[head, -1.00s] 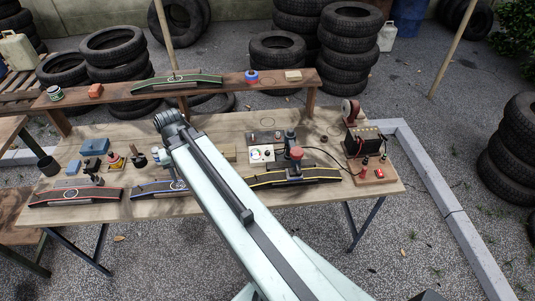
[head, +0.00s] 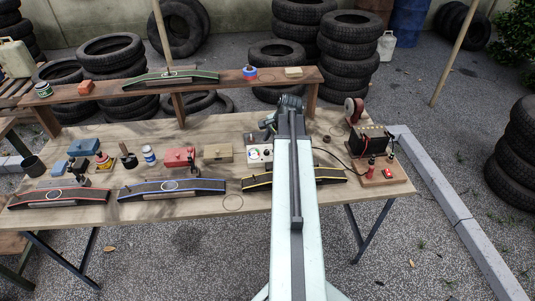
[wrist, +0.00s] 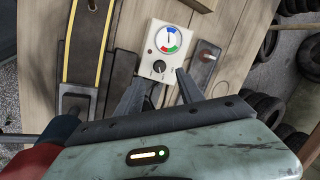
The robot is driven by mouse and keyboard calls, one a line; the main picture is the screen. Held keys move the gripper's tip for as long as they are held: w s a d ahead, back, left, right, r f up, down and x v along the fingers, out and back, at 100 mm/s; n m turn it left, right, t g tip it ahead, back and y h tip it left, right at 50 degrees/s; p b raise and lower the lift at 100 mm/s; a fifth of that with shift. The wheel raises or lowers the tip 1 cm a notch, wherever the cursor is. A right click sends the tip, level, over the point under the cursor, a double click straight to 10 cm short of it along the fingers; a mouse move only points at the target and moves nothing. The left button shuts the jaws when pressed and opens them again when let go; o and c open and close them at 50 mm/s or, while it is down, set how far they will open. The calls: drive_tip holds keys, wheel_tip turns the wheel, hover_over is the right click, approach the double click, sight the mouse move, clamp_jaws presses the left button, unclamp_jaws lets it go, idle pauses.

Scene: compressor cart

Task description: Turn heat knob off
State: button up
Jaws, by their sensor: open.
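A white control box with a round red, green and blue dial (wrist: 167,39) lies on the table in the wrist view. Its black heat knob (wrist: 158,67) is below the dial, with a pale pointer mark on it. In the head view, my arm partly hides the control box (head: 257,153), and the knob is too small to read. My gripper (wrist: 162,77) is open and empty. Its two dark fingers point toward the box, one on each side of the knob in the picture. I cannot tell their height above it.
A curved black strip with yellow edges (head: 257,182) lies just in front of the box. A black battery-like unit (head: 370,140) with cables stands at right. Red (head: 180,156) and tan (head: 218,152) boxes stand at left. A raised shelf (head: 215,87) runs behind.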

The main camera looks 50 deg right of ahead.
sight(267, 151)
drive_tip(key=b+x, duration=0.4)
drive_tip(key=x, duration=0.2)
drive_tip(key=shift+r, duration=0.15)
